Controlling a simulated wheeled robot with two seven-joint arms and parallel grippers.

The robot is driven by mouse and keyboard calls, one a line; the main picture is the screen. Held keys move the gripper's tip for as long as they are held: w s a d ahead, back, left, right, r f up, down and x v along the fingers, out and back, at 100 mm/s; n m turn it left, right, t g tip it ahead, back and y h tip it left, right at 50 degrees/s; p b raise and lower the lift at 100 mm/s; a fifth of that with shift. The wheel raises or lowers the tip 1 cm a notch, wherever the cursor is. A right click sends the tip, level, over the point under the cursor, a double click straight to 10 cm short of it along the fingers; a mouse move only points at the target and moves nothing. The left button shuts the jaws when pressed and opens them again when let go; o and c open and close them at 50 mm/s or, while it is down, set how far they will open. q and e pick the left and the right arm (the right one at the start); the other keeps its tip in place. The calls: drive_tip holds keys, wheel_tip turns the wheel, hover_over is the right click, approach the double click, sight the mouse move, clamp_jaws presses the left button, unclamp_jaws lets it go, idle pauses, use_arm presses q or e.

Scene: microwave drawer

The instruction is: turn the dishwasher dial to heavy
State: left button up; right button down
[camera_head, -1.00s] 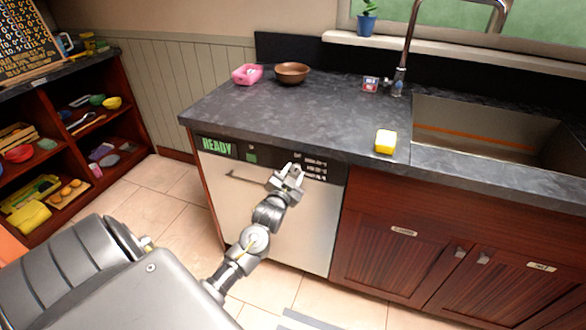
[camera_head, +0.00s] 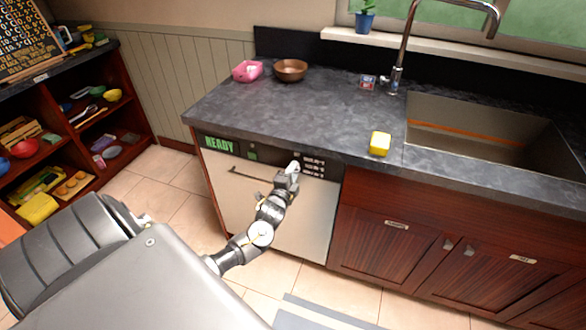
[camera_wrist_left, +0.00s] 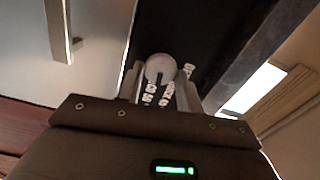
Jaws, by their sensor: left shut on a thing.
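The dishwasher (camera_head: 265,205) has a pale front, a bar handle and a black control strip with a green "READY" display (camera_head: 220,144). White labels show around the dial, too blurred to read there. Which label the mark points to cannot be told.
The dark countertop (camera_head: 300,115) overhangs just above the control strip. A yellow sponge-like block (camera_head: 380,143), a brown bowl (camera_head: 291,70) and a pink container (camera_head: 247,71) stand on it. Cabinet doors (camera_head: 385,240) are to the right; open floor lies in front.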

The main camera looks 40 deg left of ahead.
use_arm(q)
drive_tip(key=m+p, duration=0.5)
drive_tip(key=m, duration=0.5)
drive_tip(key=shift+f, duration=0.1)
drive_tip(key=shift+m, duration=0.3)
idle(0.3)
drive_tip(key=o, duration=1)
drive_tip(key=shift+c, duration=0.2)
